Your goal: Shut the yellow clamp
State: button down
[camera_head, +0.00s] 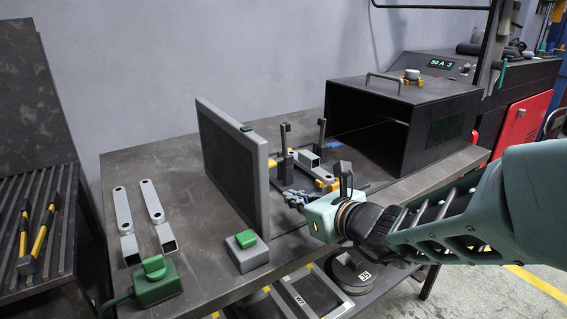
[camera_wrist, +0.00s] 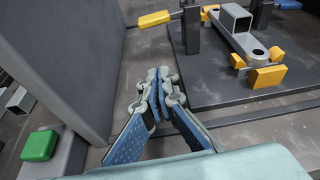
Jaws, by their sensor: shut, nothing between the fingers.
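The yellow clamp handle (camera_wrist: 155,18) juts left from a dark upright post (camera_wrist: 190,28) at the left edge of the fixture plate in the wrist view. In the head view the yellow handle (camera_head: 272,163) shows beside a post with a tall dark arm (camera_head: 285,137) standing upright. A grey bracket (camera_wrist: 237,42) with a square tube lies on the fixture between yellow blocks (camera_wrist: 268,76). My gripper (camera_wrist: 162,82) is shut and empty, in front of the fixture and apart from the handle. It also shows in the head view (camera_head: 290,198).
A grey upright panel (camera_head: 233,165) stands close left of my gripper. A green-topped box (camera_head: 247,248) is at its foot. A second tall post (camera_head: 321,135) and a black hood (camera_head: 400,120) stand behind. Two loose brackets (camera_head: 153,205) and a green switch (camera_head: 156,280) lie left.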

aim_at(272, 199)
jog(key=b+x, duration=0.2)
jog(key=x, duration=0.8)
jog(key=shift+f, duration=0.15)
notch_tip(272, 199, up, 3)
jog(key=shift+s+a+r, duration=0.1)
jog(key=shift+s+r, duration=0.05)
jog(key=shift+r, duration=0.05)
jog(key=shift+r+p, duration=0.3)
jog(key=shift+r, duration=0.2)
jog(key=shift+r, duration=0.1)
